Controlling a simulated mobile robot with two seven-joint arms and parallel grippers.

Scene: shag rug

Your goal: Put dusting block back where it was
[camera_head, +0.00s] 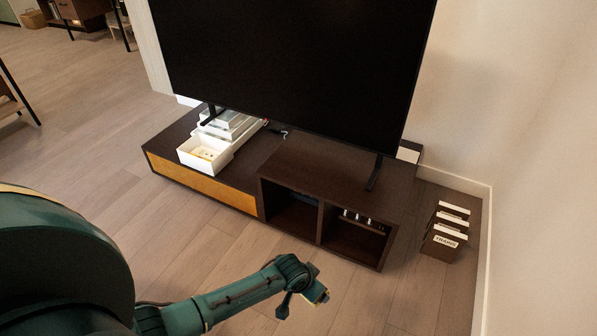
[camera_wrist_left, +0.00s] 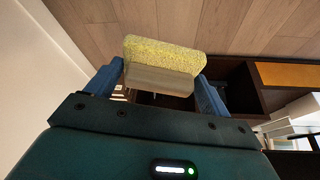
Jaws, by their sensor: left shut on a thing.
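The dusting block (camera_wrist_left: 160,66) has a rough yellow top layer and a smooth beige layer below it in the left wrist view. My left gripper (camera_wrist_left: 160,88) is shut on it, with one blue finger at each end of the block. In the head view my left gripper (camera_head: 303,297) is at the bottom centre, in front of the TV stand's open compartments. I cannot clearly make out the block in that view. My right gripper is in neither view.
The low dark TV stand (camera_head: 330,176) has an orange drawer front (camera_head: 202,186), two open compartments and small pegs in the right one. White stacked trays (camera_head: 203,152) and a large TV (camera_head: 295,65) stand on it. Dark labelled boxes (camera_head: 446,232) stand by the right wall.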

